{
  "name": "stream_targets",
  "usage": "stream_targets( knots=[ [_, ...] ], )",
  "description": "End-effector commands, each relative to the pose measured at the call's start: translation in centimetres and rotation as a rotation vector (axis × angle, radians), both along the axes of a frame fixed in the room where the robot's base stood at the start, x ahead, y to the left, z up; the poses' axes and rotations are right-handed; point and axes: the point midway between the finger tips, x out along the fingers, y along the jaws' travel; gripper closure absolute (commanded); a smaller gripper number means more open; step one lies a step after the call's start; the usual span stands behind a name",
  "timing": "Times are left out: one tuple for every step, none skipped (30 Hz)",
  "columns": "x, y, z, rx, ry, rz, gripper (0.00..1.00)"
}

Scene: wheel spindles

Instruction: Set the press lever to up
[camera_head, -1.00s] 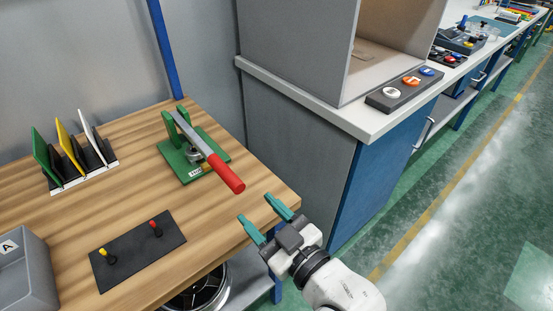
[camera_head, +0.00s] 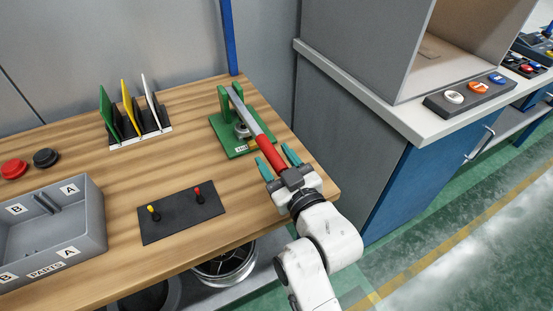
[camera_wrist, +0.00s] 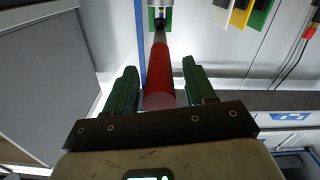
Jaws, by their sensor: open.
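The press is a green base (camera_head: 228,140) with a green upright frame near the back right corner of the wooden table. Its lever is a grey bar (camera_head: 245,108) with a red handle (camera_head: 269,152), angled down toward the table's front right. My gripper (camera_head: 279,161) is open, with one teal finger on each side of the red handle's end. In the wrist view the red handle (camera_wrist: 160,76) runs between the two open fingers, with visible gaps on both sides. I cannot tell whether the handle's end touches the palm.
On the table are a rack of coloured plates (camera_head: 140,132), a black panel with two small levers (camera_head: 180,215) and a grey parts bin (camera_head: 88,215). A grey cabinet with a white counter (camera_head: 375,105) stands close on the right.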

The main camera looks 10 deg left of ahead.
Motion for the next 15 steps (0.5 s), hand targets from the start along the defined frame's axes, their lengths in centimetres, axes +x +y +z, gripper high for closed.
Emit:
stream_targets(
  knots=[
    [-0.01, 0.01, 0.0, 0.0, 0.0, 0.0, 0.45],
    [-0.01, 0.0, 0.0, 0.0, 0.0, 0.0, 0.45],
    [-0.01, 0.0, 0.0, 0.0, 0.0, 0.0, 0.45],
    [-0.01, 0.0, 0.0, 0.0, 0.0, 0.0, 0.45],
    [-0.02, 0.0, 0.0, 0.0, 0.0, 0.0, 0.48],
    [-0.02, 0.0, 0.01, 0.0, 0.0, 0.0, 0.52],
    [-0.02, -0.01, 0.01, 0.0, 0.0, 0.0, 0.55],
    [-0.02, -0.01, 0.0, 0.0, 0.0, 0.0, 0.58],
    [-0.02, -0.01, 0.01, 0.0, 0.0, 0.0, 0.62],
    [-0.02, -0.02, 0.0, 0.0, 0.0, 0.0, 0.64],
    [-0.03, -0.02, 0.01, 0.0, 0.0, 0.0, 0.67],
    [-0.03, -0.02, 0.01, 0.0, 0.0, 0.0, 0.71],
    [-0.03, -0.02, 0.01, 0.0, 0.0, 0.0, 0.74],
    [-0.03, -0.02, 0.01, 0.0, 0.0, 0.0, 0.77],
    [-0.02, -0.02, 0.0, 0.0, 0.0, 0.0, 0.81]
  ],
)
